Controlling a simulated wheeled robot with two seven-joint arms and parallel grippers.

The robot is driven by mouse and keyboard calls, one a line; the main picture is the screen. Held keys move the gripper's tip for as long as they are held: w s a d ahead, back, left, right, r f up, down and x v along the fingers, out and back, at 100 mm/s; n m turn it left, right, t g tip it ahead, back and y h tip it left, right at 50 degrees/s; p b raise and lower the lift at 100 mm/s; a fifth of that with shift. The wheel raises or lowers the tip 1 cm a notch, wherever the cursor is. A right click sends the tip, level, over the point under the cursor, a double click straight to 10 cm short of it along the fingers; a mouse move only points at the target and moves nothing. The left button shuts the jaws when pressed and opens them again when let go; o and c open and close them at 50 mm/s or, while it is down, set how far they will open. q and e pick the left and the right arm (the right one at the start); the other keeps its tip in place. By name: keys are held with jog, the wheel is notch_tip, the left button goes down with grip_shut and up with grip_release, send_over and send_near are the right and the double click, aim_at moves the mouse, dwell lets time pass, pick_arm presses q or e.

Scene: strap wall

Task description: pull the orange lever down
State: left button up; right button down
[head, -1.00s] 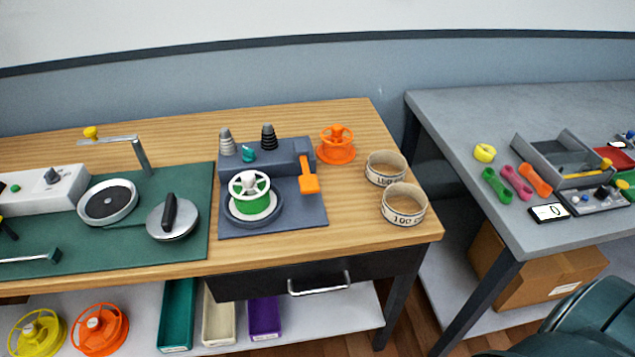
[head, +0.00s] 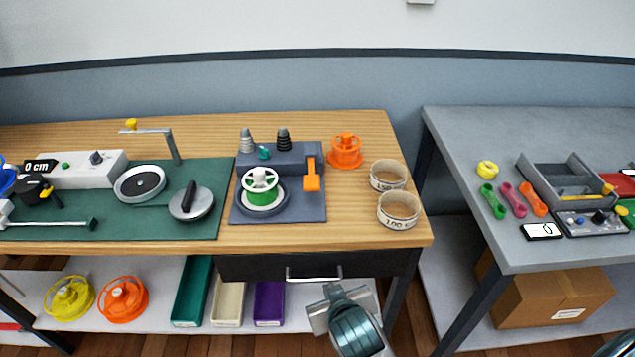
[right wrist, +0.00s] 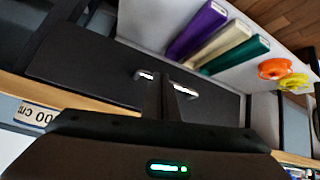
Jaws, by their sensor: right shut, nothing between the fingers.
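The orange lever (head: 311,180) hangs at the front right of a dark grey machine (head: 290,158), its wide handle towards the front over the machine's base plate. My right gripper (head: 330,291) is low in front of the table's drawer, well below and in front of the lever and apart from it. In the right wrist view, its fingers (right wrist: 164,98) are together and empty, in front of the dark drawer front. The lever does not show in the right wrist view. My left gripper is in neither view.
A green-and-white spool (head: 260,180) sits on the machine, left of the lever. An orange spool (head: 345,149) and two strap rolls (head: 397,211) stand to its right. The drawer handle (head: 313,272) sticks out below the table's front edge.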

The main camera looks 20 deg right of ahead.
jog(key=w+r, duration=0.1)
jog(key=r, duration=0.2)
jog(key=w+a+r+t, duration=0.1)
jog(key=w+r, duration=0.1)
jog(key=r, duration=0.1)
jog(key=w+r+m+t, duration=0.1)
jog(key=w+r, duration=0.1)
jog(key=r, duration=0.1)
jog(key=shift+w+a+r+h, duration=0.2)
jog(key=shift+r+h, duration=0.1)
jog(key=shift+h, duration=0.1)
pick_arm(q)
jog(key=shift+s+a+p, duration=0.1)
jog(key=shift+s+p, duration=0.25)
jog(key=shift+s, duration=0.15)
pick_arm(e)
notch_tip(320, 180, up, 16)
jog(key=w+m+t+h, duration=0.2)
jog(key=t, duration=0.1)
jog(key=shift+f+m, duration=0.25)
jog(key=shift+m, duration=0.15)
jog(key=shift+w+a, duration=0.1)
jog(key=shift+w, duration=0.1)
